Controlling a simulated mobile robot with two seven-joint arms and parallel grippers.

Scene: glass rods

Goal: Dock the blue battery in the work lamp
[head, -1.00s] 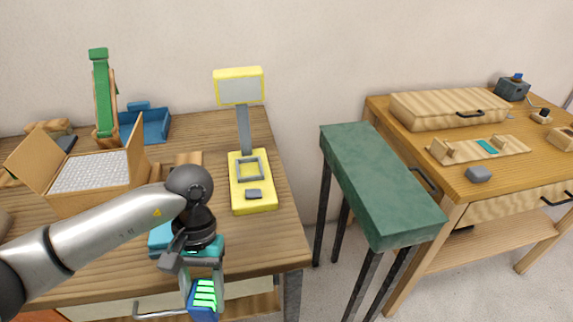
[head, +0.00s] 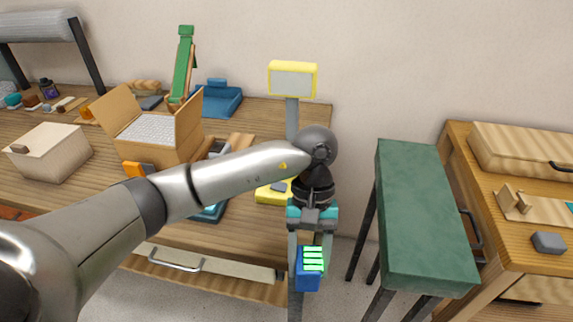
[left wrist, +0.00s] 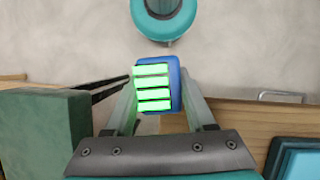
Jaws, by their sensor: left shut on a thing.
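My left gripper (head: 311,245) is shut on the blue battery (head: 306,282), which has several bright green bars on its face. It holds the battery in the air in front of the workbench's right end. The battery also shows in the left wrist view (left wrist: 174,80), between the two fingers. The yellow work lamp (head: 292,80) stands on the bench behind my arm. Its lit-panel head and grey post show, but its yellow base (head: 270,194) is mostly hidden by my arm and gripper. My right gripper is not in view.
A green-topped stand (head: 420,215) is right of the gripper, with a gap between it and the bench. A wooden desk (head: 510,225) is further right. An open box (head: 150,135), a blue tray (head: 218,102) and a pale box (head: 50,152) stand on the bench.

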